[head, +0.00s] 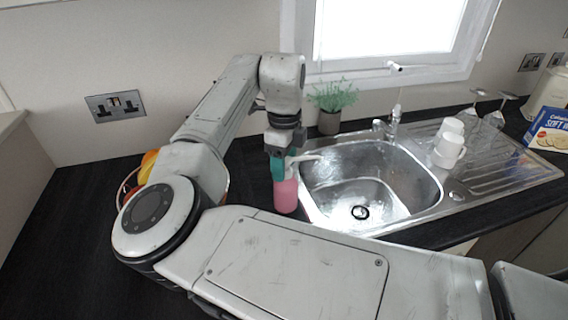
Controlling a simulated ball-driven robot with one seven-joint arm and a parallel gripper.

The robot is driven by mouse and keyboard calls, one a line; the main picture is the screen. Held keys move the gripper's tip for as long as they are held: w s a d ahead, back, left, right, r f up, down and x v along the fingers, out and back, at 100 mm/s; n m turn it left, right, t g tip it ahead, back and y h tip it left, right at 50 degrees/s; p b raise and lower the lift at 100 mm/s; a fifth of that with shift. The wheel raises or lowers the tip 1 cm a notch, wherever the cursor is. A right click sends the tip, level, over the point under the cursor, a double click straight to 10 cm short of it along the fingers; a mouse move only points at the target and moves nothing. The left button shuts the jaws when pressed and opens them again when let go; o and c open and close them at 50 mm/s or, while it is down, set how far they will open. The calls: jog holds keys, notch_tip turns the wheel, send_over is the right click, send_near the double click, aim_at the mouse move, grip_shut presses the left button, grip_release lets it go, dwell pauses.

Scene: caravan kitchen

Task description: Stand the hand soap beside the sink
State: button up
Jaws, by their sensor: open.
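The hand soap (286,196) is a pink bottle with a white pump top. It stands upright on the dark worktop, right beside the left edge of the steel sink (345,222). My gripper (284,168) points down over the bottle's upper part, with its teal fingers around or just beside the pump. The fingers hide part of the bottle's top. The gripper is open, and I cannot tell whether a finger touches the bottle. The sink bowl is empty.
A potted plant (330,108) stands behind the sink, left of the tap (392,122). White mugs (449,150) and upturned glasses (495,116) are on the drainer, with a blue box (552,128) beyond. A fruit bowl (130,186) is partly hidden by my arm.

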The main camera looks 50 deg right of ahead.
jog(key=shift+r+b, duration=0.4)
jog(key=shift+r, duration=3.2)
